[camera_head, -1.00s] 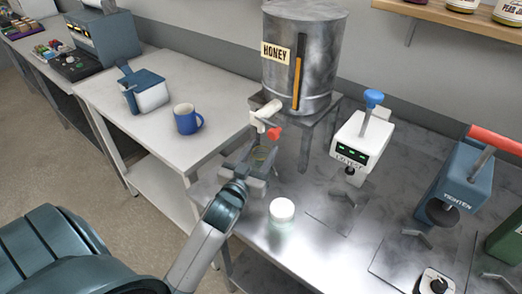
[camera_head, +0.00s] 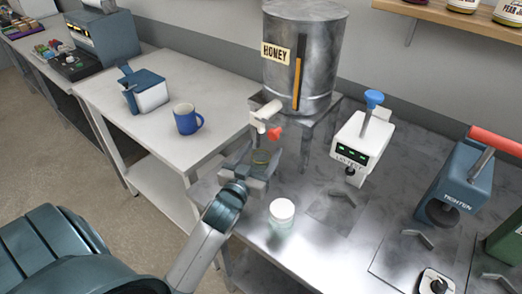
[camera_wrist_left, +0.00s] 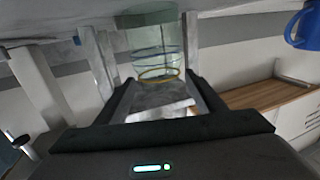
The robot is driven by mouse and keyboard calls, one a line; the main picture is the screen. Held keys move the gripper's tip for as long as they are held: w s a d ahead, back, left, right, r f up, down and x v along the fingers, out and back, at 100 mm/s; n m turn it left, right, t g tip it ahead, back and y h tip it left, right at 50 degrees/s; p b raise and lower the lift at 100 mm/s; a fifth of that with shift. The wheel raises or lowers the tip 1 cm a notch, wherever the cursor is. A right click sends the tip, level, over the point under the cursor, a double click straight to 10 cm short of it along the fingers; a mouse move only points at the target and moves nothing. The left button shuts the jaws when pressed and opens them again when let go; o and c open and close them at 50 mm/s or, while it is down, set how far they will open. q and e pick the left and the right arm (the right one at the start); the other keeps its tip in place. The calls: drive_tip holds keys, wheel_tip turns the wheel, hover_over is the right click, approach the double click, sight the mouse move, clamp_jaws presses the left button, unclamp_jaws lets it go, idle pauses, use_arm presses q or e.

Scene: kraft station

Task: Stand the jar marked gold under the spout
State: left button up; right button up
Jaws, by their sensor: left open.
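A clear greenish glass jar (camera_wrist_left: 152,42) with a gold band stands between the fingers of my left gripper (camera_wrist_left: 148,85) in the wrist view, which shows the scene upside down. In the head view the jar (camera_head: 261,157) is on the steel bench just below the spout (camera_head: 264,112) of the honey tank (camera_head: 302,40). My left gripper (camera_head: 259,168) is open around the jar, with a finger on each side. The fingers partly hide the jar's lower part in the head view. The spout has a red handle (camera_head: 275,133). My right gripper is not in view.
A white-lidded jar (camera_head: 282,209) stands close to the right of my left wrist. A white device with a blue knob (camera_head: 361,137) and a blue tightening press (camera_head: 460,185) stand further right. A blue mug (camera_head: 187,119) is on the left table.

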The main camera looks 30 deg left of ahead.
use_arm(q)
drive_tip(key=s+d+b, duration=0.2)
drive_tip(key=s, duration=0.9)
drive_tip(key=shift+s+r+b, duration=0.3)
drive_tip(key=shift+r+b, duration=0.05)
drive_tip(key=shift+r, duration=0.05)
